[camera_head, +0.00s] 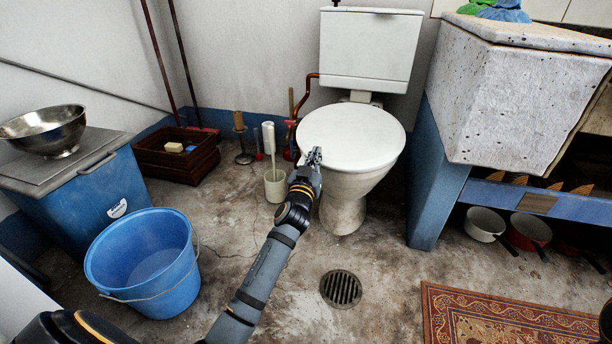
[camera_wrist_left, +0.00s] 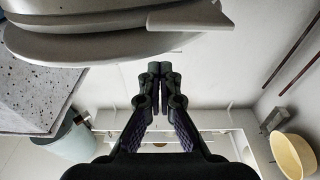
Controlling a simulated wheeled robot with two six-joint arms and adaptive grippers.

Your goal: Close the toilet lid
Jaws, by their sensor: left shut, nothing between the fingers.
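The white toilet (camera_head: 345,205) stands against the back wall with its cistern (camera_head: 368,50) behind it. Its lid (camera_head: 352,135) lies flat over the bowl, a smooth white oval with no opening showing. My left gripper (camera_head: 315,156) is at the lid's front left edge; whether it touches cannot be told. In the left wrist view my left gripper (camera_wrist_left: 160,72) is shut and empty, its fingertips together, with the pale lid and bowl rim (camera_wrist_left: 110,35) close by at the upper left. My right gripper is not in view.
A toilet brush holder (camera_head: 275,186) stands left of the bowl. A blue bucket (camera_head: 145,262) and a wooden crate (camera_head: 177,155) are at the left. The stone trough (camera_head: 510,100) is close on the right. A floor drain (camera_head: 341,289) lies in front on clear floor.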

